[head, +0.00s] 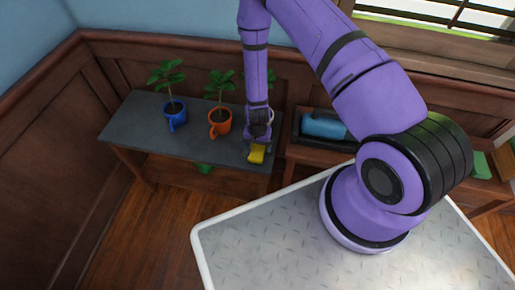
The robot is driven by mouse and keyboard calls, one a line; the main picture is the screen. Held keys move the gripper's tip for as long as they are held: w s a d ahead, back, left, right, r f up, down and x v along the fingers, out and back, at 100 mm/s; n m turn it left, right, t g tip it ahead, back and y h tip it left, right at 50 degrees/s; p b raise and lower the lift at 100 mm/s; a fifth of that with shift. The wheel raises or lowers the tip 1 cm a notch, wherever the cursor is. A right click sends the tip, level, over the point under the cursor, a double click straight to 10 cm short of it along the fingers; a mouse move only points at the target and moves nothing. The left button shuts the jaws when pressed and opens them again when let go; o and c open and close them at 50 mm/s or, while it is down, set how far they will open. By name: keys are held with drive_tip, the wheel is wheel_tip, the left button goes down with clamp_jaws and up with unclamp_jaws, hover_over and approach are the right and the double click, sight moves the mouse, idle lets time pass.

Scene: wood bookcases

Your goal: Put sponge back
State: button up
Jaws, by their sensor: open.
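A small yellow sponge (257,154) is at the right front part of the dark grey shelf top (150,132). My gripper (257,143) points down directly over the sponge, at the end of my purple arm. Its fingers are small and dark here, and I cannot tell whether they touch the sponge or whether the sponge rests on the surface.
A blue mug with a plant (174,117) and an orange mug with a plant (219,124) stand left of my gripper. A light mug edge shows behind it. A blue object (323,125) lies in a dark tray on the right bookcase. A green item (204,168) is on the lower shelf.

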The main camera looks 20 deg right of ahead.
wheel_tip(320, 180, up, 9)
wheel_tip(320, 180, up, 35)
drive_tip(key=n+t+y, duration=0.1)
drive_tip(key=n+t, duration=0.2)
drive_tip(key=n, duration=0.1)
hover_over(257, 148)
drive_tip(key=d, duration=0.2)
drive_tip(key=s+d+r+n+t+h, duration=0.1)
drive_tip(key=s+d+r+n+t, duration=0.1)
drive_tip(key=s+r, duration=1.7)
drive_tip(key=s+d+n, duration=0.1)
drive_tip(key=s+d, duration=0.1)
drive_tip(key=s, duration=0.1)
drive_tip(key=shift+d, duration=0.2)
